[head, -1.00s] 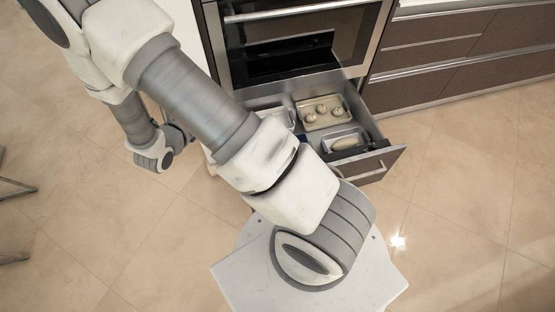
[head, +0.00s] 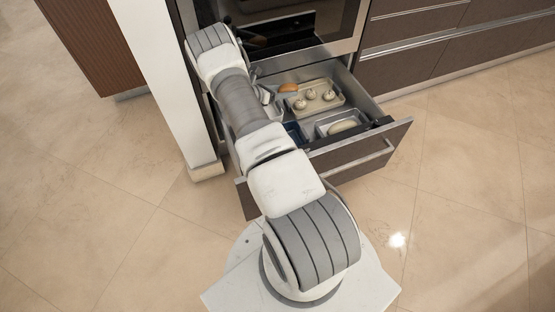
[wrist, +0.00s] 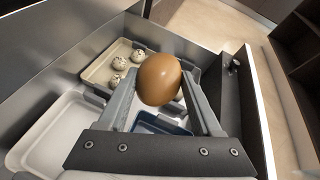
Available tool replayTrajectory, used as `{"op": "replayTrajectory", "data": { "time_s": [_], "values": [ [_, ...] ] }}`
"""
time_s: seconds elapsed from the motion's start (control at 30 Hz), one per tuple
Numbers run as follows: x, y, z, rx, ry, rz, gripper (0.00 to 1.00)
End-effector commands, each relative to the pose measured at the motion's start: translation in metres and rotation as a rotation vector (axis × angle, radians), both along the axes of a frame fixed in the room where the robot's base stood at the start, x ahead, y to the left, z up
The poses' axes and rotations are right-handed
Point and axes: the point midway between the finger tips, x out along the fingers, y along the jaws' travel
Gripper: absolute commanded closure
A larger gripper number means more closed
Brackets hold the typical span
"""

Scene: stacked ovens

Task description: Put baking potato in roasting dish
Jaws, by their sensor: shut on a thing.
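In the head view, the brown potato (head: 289,88) shows by the left back corner of a beige tray (head: 325,84); my arm hides most of the gripper there. A blue dish (wrist: 160,125) lies below and in front of the potato. A pale, empty-looking dish (wrist: 45,130) is at left in the wrist view. I cannot tell which is the roasting dish.
The drawer (head: 355,158) is pulled out below an oven (head: 290,30). A grey tray (head: 322,130) with a pale long item (head: 342,126) sits at the drawer's right front. The drawer walls stand close around the dishes. The floor to the right is clear.

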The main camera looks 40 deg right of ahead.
Motion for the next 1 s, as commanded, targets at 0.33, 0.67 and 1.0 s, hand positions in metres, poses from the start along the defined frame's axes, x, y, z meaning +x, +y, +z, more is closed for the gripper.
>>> {"op": "replayTrajectory", "data": {
  "time_s": [0.33,0.67,1.0],
  "values": [
    [-0.030,-0.074,-0.061,-0.004,-0.006,-0.098,0.98],
    [-0.066,-0.026,-0.100,-0.001,-0.001,-0.098,0.98],
    [-0.096,0.017,-0.130,-0.003,-0.005,-0.099,0.98]
  ]
}}
